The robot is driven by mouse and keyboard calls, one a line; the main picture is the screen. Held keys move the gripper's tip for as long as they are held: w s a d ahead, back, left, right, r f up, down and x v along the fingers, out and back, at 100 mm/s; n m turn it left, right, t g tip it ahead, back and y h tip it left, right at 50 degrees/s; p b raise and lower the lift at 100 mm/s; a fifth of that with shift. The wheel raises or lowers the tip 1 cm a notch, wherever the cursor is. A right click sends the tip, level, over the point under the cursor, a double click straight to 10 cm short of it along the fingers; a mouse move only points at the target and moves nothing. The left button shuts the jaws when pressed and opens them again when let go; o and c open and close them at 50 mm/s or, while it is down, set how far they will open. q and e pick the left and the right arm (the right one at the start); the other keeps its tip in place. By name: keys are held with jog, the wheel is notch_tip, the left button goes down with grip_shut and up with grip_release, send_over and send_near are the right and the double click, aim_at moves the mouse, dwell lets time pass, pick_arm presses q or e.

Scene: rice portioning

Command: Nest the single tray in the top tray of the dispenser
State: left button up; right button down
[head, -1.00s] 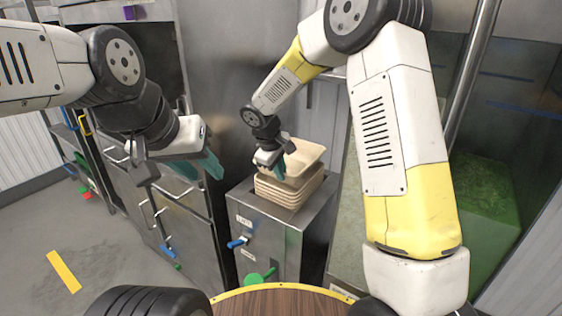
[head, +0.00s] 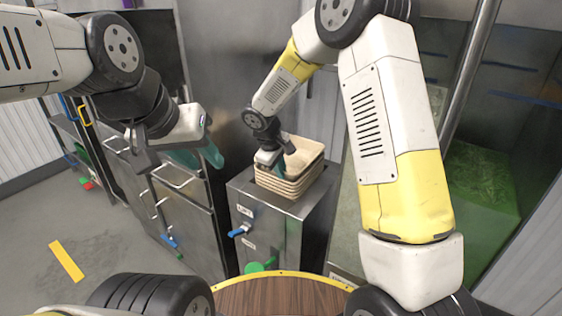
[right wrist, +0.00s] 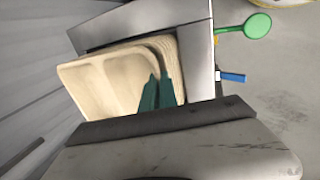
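The single tray (right wrist: 107,80) is a beige divided tray, now low on the stack of beige trays in the dispenser (head: 300,207). In the head view it is the top layer (head: 306,146), slightly raised at its far side; I cannot tell whether it is fully seated. The stacked rims (right wrist: 171,62) show beside it in the right wrist view. My right gripper (head: 281,172) has its teal fingers close together at the tray's near edge, pinching it; they also show in the right wrist view (right wrist: 157,93). My left gripper (head: 200,157) is empty, with its fingers apart, left of the dispenser.
The dispenser is a metal cabinet with a blue handle (head: 240,230) and a green round part (head: 258,267) on its front. Metal drawers (head: 185,205) stand to its left. A round wooden table top (head: 285,297) is in front. A glass-sided container (head: 485,190) is at right.

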jog(key=c, duration=1.6)
grip_release()
jog(key=shift+s+d+f, duration=0.1)
jog(key=shift+f, duration=0.05)
jog(key=v, duration=0.8)
